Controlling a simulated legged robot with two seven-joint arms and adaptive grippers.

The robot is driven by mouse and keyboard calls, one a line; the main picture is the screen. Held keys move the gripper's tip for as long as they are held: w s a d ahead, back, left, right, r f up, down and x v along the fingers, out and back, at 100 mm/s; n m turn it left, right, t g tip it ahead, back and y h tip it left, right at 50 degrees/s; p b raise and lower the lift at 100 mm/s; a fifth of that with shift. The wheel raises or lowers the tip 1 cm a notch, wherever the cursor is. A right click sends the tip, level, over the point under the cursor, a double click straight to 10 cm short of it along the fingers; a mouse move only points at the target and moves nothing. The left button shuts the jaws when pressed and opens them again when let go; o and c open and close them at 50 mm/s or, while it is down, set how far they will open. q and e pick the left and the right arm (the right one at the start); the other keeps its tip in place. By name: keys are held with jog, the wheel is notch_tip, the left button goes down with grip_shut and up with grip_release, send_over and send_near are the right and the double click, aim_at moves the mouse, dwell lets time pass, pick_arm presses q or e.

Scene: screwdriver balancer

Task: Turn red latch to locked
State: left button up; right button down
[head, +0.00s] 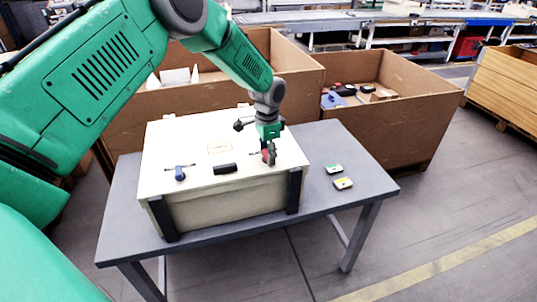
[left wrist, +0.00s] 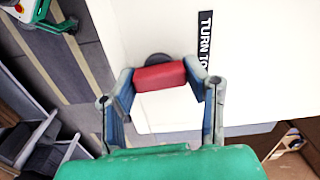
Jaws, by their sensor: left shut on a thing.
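The red latch (left wrist: 160,76) sits on top of the cream box (head: 182,204), near the box's right side. In the left wrist view it lies between the two fingertips of my left gripper (left wrist: 161,82), with a dark round base partly showing behind it. My left gripper (head: 268,156) is shut on the latch from above in the head view, where it hides most of the latch. A black label with white letters (left wrist: 204,38), partly cut off, is on the box beside the latch. My right gripper is in neither view.
The box stands on a grey table (head: 352,172). Two small coloured items (head: 343,183) lie on the table to the right. Large cardboard boxes (head: 400,122) stand behind.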

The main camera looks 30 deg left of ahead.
pick_arm(q)
jog(key=shift+a+r+m, duration=0.1)
jog(key=shift+m, duration=0.4)
jog(key=o, duration=1.2)
jog(key=shift+c, duration=0.2)
